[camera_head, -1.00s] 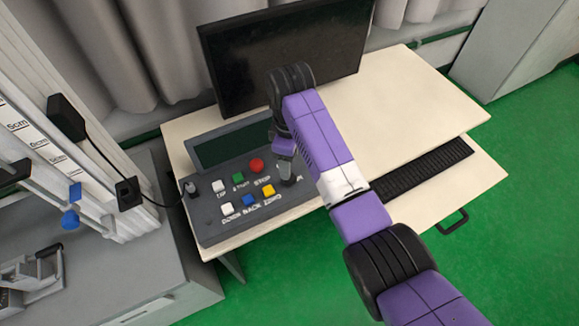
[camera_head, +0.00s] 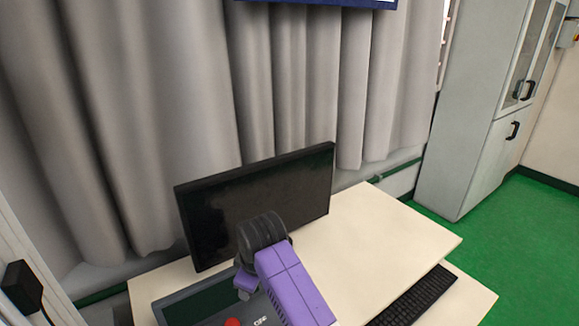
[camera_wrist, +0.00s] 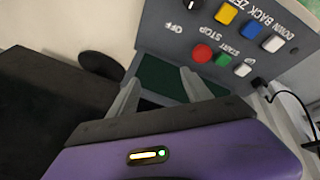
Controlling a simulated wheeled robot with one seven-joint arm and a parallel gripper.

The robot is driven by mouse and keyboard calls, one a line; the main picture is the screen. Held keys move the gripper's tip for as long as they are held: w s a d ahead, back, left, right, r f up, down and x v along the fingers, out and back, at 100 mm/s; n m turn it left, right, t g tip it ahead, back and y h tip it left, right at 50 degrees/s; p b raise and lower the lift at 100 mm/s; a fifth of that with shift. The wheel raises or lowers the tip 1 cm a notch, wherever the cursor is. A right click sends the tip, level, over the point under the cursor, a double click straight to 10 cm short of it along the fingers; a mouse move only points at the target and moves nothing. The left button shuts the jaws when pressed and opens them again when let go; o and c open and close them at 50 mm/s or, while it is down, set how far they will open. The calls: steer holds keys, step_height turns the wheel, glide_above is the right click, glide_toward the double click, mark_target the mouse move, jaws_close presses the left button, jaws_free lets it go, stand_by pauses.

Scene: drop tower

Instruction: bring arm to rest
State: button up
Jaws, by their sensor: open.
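My arm (camera_head: 290,287) is purple with a black wrist joint and reaches over the desk in the head view. My gripper (camera_wrist: 160,95) is open and empty in the wrist view, its two grey fingers apart in front of the panel's dark green screen. The grey control panel (camera_wrist: 172,42) carries a red STOP button (camera_wrist: 202,53), a green START button (camera_wrist: 222,60), and white, yellow and blue buttons. A black knob (camera_wrist: 192,4) sits at its top edge in that view. In the head view the panel is mostly cut off at the bottom. No contact with the buttons shows.
A black monitor (camera_head: 210,225) stands behind my wrist on the cream desk (camera_head: 375,235). A keyboard (camera_head: 415,300) lies on the lower shelf at right. Grey curtains (camera_head: 150,120) hang behind. A grey cabinet (camera_head: 470,130) stands back right on green floor.

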steer(key=s+d+r+m+t, duration=0.2)
steer(key=s+d, duration=0.8)
steer(key=s, duration=0.6)
steer(key=s+d+r+m+t+h+b, duration=0.1)
steer(key=s+d+m+t, duration=0.4)
steer(key=s, duration=1)
steer(key=s+d+r+m+t+h, duration=0.1)
steer(key=s+d+m+t, duration=0.3)
steer(key=s+d, duration=1)
steer(key=s+r+m, duration=0.1)
steer(key=s+m, duration=0.1)
steer(key=m, duration=0.1)
steer(key=shift+s+d+r, duration=0.3)
steer(key=shift+s+r, duration=0.05)
steer(key=shift+a, duration=0.1)
